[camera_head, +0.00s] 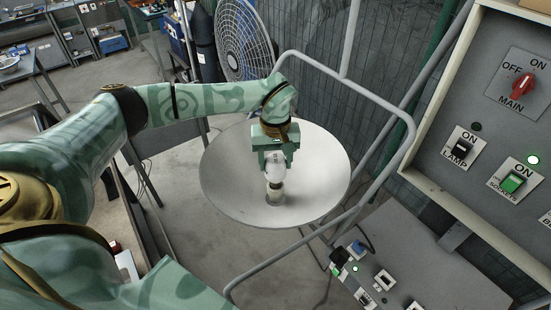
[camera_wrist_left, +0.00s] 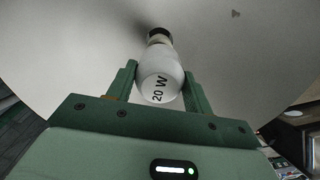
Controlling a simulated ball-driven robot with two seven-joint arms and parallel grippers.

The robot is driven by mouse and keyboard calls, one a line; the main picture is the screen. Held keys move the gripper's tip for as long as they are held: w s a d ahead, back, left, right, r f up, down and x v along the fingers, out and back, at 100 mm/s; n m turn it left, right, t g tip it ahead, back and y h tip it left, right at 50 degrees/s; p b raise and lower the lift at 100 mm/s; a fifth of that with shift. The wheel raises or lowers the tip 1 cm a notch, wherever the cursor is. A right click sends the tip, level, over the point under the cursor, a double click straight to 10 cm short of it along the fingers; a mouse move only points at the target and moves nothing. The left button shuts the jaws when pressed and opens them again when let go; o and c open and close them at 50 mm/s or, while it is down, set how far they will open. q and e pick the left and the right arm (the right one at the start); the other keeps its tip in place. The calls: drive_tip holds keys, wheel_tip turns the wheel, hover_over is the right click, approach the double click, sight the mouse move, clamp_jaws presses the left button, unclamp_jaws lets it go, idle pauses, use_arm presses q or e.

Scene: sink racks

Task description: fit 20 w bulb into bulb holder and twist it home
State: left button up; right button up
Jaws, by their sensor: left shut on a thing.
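The white 20 W bulb (camera_head: 275,171) is held between the fingers of my left gripper (camera_head: 274,160) in the head view, over the middle of a white dish-shaped shade (camera_head: 230,187). In the left wrist view the bulb (camera_wrist_left: 160,72) shows its "20 W" print, with one finger of the left gripper (camera_wrist_left: 159,84) on each side. The bulb's narrow end points to the pale and dark bulb holder (camera_wrist_left: 159,35) at the dish's centre. The holder also shows below the bulb in the head view (camera_head: 274,194). The two are in line and look touching; I cannot tell how deep the bulb sits. My right gripper is not in view.
A grey tube frame (camera_head: 404,118) curves around the dish. A switch panel (camera_head: 490,110) with a red MAIN knob (camera_head: 522,86), a LAMP switch (camera_head: 461,146) and a green SOCKETS switch (camera_head: 513,182) stands at right. A fan (camera_head: 243,38) stands behind.

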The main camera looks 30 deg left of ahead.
use_arm(q)
drive_tip(key=shift+f+b, duration=0.5)
drive_tip(key=shift+f, duration=0.6)
drive_tip(key=o, duration=1.1)
drive_tip(key=shift+c, duration=0.2)
wheel_tip(320, 180, up, 16)
drive_tip(key=b, duration=0.3)
drive_tip(key=shift+r, duration=0.15)
drive_tip(key=shift+w+a, duration=0.1)
